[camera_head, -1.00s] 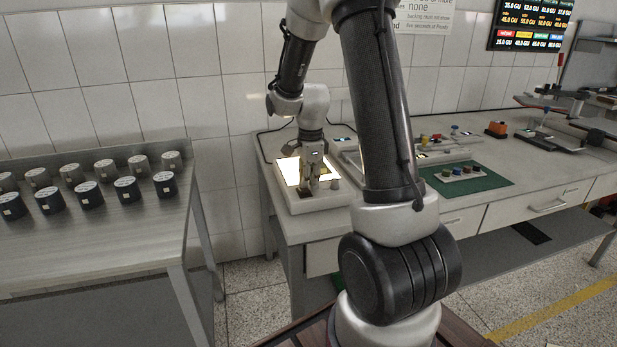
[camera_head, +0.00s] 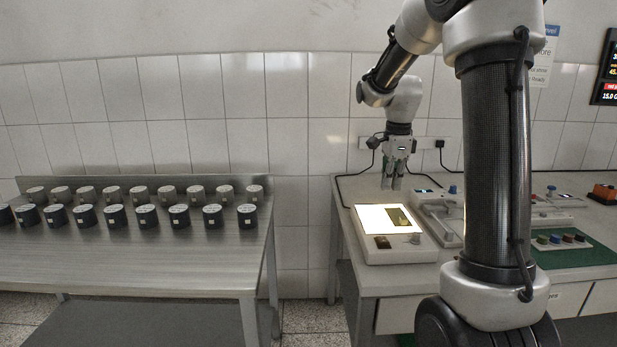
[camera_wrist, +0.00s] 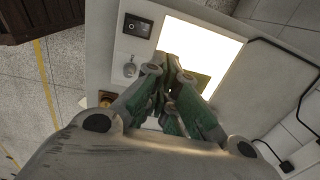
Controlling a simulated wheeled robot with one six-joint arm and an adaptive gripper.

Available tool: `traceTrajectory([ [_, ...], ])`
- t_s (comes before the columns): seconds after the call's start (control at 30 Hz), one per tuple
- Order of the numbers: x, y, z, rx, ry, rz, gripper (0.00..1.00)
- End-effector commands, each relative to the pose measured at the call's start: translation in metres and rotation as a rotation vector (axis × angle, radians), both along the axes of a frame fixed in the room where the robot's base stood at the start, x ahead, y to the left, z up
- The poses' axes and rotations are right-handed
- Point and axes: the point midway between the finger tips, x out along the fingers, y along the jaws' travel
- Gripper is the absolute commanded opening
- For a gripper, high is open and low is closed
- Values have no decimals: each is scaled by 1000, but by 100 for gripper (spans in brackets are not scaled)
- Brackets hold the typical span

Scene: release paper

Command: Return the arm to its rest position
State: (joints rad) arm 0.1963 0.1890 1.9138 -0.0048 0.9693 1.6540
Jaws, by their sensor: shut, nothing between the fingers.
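My gripper (camera_head: 392,182) is shut and empty in the head view, pointing down above the back of the lit light box. My arm rises from the lower right and bends over to it. The light box (camera_head: 366,249) has a bright white panel with a small olive-green sheet (camera_head: 399,218) lying on the panel's right part. In the wrist view the gripper's green-padded fingers (camera_wrist: 170,92) are close together in front of the light box (camera_wrist: 121,58), and they partly hide the olive sheet.
A metal table (camera_head: 150,272) on the left holds two rows of dark and grey cylinders. A tiled wall is close behind.

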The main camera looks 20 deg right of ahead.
Motion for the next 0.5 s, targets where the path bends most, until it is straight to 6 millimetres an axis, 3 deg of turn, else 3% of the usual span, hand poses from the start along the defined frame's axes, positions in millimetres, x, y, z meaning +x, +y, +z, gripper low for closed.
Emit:
traceTrajectory([
  [0.13, 0, 0, 0, -4, 1, 57, 0],
  [0.27, -3, 1, -3, -16, 11, 277, 0],
  [0.4, -33, 7, -19, -11, 66, 626, 0],
  [0.5, -66, 18, -13, -18, 69, 896, 0],
])
